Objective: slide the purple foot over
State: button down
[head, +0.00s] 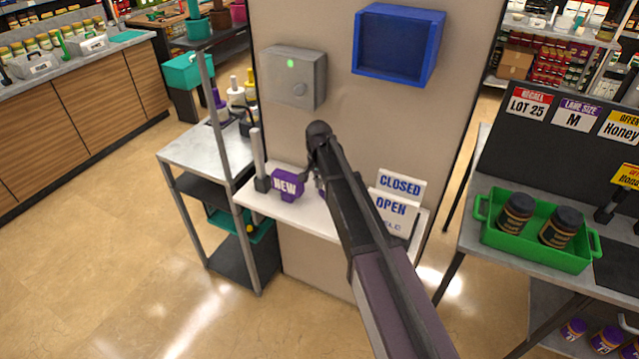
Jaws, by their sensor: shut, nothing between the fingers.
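A purple sign reading "NEW" (287,184) stands on the white shelf (262,203) against the beige panel. I cannot make out a separate purple foot for certain; a small purple patch shows just right of the sign, mostly hidden by my arm. My gripper (309,177) is shut and empty, pointing down beside the right edge of the purple sign. I cannot tell whether it touches the sign. A dark block with a pale upright post (259,160) stands left of the sign.
White "CLOSED" (402,185) and "OPEN" (392,211) signs stand on the shelf right of my arm. A grey box with a green light (294,77) and a blue open box (397,45) hang on the panel above. A green tray (537,248) with two dark jars is further right.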

jog(key=shift+r+p, duration=1.35)
jog(key=shift+r, duration=0.3)
